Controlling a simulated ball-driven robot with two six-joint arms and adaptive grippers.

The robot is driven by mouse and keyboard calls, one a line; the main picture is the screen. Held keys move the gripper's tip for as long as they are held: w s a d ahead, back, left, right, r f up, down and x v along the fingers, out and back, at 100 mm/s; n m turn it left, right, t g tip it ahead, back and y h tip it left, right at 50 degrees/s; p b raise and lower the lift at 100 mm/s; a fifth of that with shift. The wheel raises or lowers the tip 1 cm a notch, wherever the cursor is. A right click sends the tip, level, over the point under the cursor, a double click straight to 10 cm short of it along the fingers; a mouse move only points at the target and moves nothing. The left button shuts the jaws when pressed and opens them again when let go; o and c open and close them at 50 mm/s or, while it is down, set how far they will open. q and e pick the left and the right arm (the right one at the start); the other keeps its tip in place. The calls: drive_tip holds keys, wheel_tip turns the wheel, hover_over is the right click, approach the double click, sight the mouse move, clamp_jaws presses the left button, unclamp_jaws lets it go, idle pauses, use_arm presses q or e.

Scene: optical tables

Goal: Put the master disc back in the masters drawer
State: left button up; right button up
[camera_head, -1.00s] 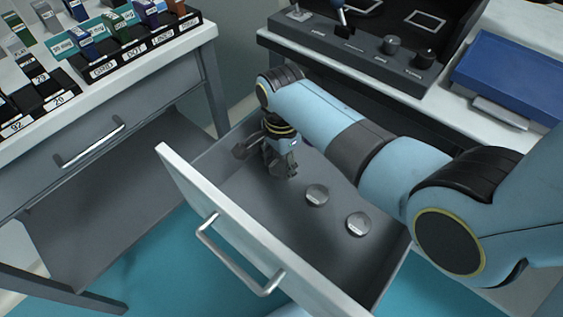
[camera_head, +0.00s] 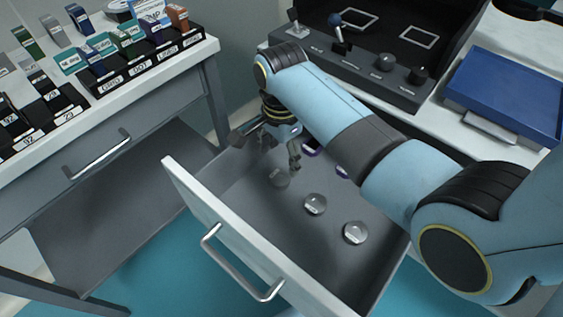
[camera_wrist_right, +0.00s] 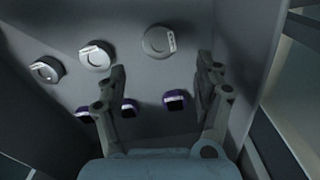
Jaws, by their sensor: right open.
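The open drawer (camera_head: 235,222) has a white front with a metal handle, and its grey floor holds a row of three round silver-grey discs with small labels. The disc nearest my right gripper (camera_head: 279,178) lies flat on the floor, just below the fingers; it also shows in the right wrist view (camera_wrist_right: 158,41). The middle disc (camera_head: 315,204) and the last disc (camera_head: 356,232) lie in line with it. The label text is too small to read. My right gripper (camera_head: 268,148) is open and empty above the drawer, its fingers spread in the wrist view (camera_wrist_right: 162,68). My left gripper is not in view.
Several dark purple pieces (camera_wrist_right: 175,98) lie beside the disc row, partly hidden by my arm in the head view. A labelled rack (camera_head: 150,50) stands on the left table. A control panel (camera_head: 370,65) and a blue tray (camera_head: 510,95) are on the right table.

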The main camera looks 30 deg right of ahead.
wheel_tip(320, 180, up, 5)
drive_tip(key=shift+f+p, duration=0.1)
drive_tip(key=shift+p, duration=0.35)
